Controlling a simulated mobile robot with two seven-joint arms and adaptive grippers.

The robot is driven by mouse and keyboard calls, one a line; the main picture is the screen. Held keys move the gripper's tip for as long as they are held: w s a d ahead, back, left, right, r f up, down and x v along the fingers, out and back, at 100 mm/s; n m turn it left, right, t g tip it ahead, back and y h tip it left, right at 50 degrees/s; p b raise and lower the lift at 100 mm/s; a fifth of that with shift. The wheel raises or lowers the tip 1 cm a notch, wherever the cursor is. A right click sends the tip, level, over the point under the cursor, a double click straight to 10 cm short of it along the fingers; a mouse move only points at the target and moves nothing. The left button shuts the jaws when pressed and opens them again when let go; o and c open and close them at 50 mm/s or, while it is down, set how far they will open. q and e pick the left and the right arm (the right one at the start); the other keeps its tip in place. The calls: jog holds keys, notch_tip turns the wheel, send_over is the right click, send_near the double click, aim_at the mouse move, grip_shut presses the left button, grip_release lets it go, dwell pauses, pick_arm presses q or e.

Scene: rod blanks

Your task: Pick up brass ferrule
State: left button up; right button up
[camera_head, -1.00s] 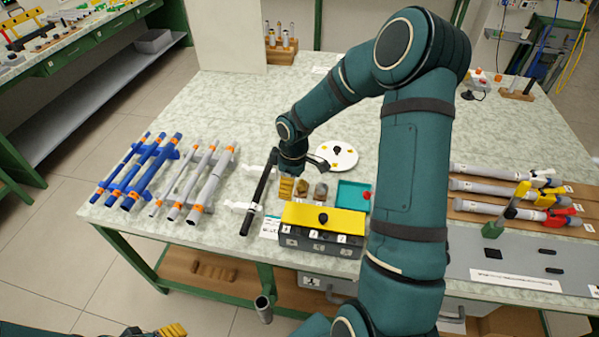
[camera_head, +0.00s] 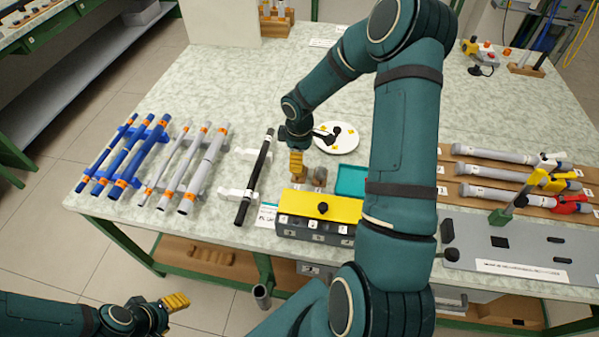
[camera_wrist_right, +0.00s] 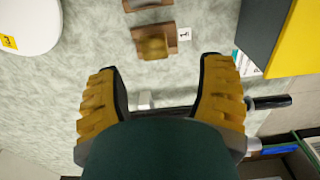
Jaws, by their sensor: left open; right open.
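The brass ferrule (camera_wrist_right: 153,46) sits in a small brown holder (camera_wrist_right: 170,38) marked 1, seen at the top of the right wrist view. My right gripper (camera_wrist_right: 160,66) is open and empty, its two yellow-padded fingers spread apart with the ferrule ahead of the gap between them, a little left of centre. In the head view the right gripper (camera_head: 297,163) is over the holder row and its fingers hide the ferrule. My left gripper (camera_head: 174,302) is open and empty at the lower left, off the table's front edge.
A black rod (camera_head: 257,170) on white supports lies left of the right gripper. A grey box with a yellow lid (camera_head: 341,209) stands in front, with a teal tray (camera_head: 352,181) beside it. A grey part (camera_head: 320,175) is close on the right; a white disc (camera_head: 345,142) lies behind.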

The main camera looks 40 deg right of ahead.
jog(key=shift+w+d+f+b, duration=0.15)
jog(key=shift+f+b, duration=0.15)
jog(key=shift+f, duration=1.2)
jog(key=shift+w+d+f+b, duration=0.1)
jog(key=shift+f+b, duration=0.15)
jog(key=shift+f, duration=1.2)
jog(key=shift+s, duration=0.1)
jog(key=shift+c, duration=0.2)
jog(key=c, duration=0.9)
